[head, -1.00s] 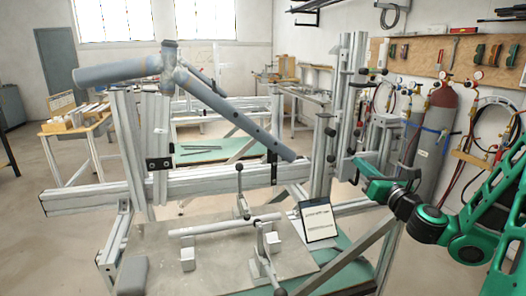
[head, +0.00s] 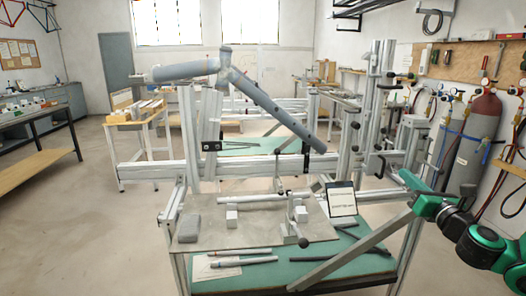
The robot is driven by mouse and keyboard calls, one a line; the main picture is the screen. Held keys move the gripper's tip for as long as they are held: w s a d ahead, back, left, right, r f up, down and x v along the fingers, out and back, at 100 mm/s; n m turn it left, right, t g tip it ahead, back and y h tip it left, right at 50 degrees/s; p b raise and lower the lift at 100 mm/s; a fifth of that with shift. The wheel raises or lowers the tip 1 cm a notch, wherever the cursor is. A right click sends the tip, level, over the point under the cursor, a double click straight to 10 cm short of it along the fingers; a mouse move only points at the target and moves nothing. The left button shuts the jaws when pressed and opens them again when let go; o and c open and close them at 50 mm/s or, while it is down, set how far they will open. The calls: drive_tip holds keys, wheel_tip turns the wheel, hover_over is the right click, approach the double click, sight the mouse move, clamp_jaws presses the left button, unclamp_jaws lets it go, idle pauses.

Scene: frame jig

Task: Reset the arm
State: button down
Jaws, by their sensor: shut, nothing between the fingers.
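My green and black arm (head: 468,238) comes in from the right edge, in front of the gas cylinders. Its nearest visible green link (head: 425,204) slants up and left towards the right upright of the frame jig (head: 384,95). I cannot make out my gripper or its fingers beyond that link. A grey tube frame (head: 268,102) is mounted on the jig above the bench, its long tube slanting down to the right. No object can be seen held by my arm.
The bench (head: 295,272) has a green top. On it are a grey plate (head: 262,232), a rod on blocks, loose tubes (head: 245,262) and a tablet (head: 341,199). Cylinders (head: 478,130) stand at right. Open floor (head: 100,230) lies to the left.

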drive_tip(key=s+a+f+n+g+y, duration=0.3)
drive_tip(key=a+f+n+g, duration=0.15)
drive_tip(key=a+n, duration=0.35)
drive_tip(key=s+a+f+n+g+y, duration=0.2)
drive_tip(key=a+f+n+g, duration=0.25)
drive_tip(key=n, duration=0.45)
drive_tip(key=s+d+f+n+g+h, duration=0.2)
drive_tip(key=s+f+n+g+h, duration=0.15)
drive_tip(key=s+f+n, duration=0.35)
drive_tip(key=s+d+r+n+g+h, duration=0.1)
drive_tip(key=s+d+n+g, duration=0.1)
drive_tip(key=s, duration=0.6)
drive_tip(key=s+d+r+n+g+h, duration=0.1)
drive_tip(key=s+d+r+n+g, duration=0.1)
drive_tip(key=s+d, duration=0.3)
drive_tip(key=s+n, duration=0.1)
drive_tip(key=s, duration=0.1)
drive_tip(key=shift+s+d+g+h, duration=0.3)
drive_tip(key=shift+s+g+h, duration=0.05)
drive_tip(key=shift+s, duration=0.05)
drive_tip(key=c, duration=2.1)
unclamp_jaws()
drive_tip(key=s+d+r+n+g, duration=0.1)
drive_tip(key=s+r+g, duration=0.1)
drive_tip(key=s, duration=0.7)
drive_tip(key=shift+s+d+r+n, duration=0.2)
drive_tip(key=shift+d+r+n, duration=0.2)
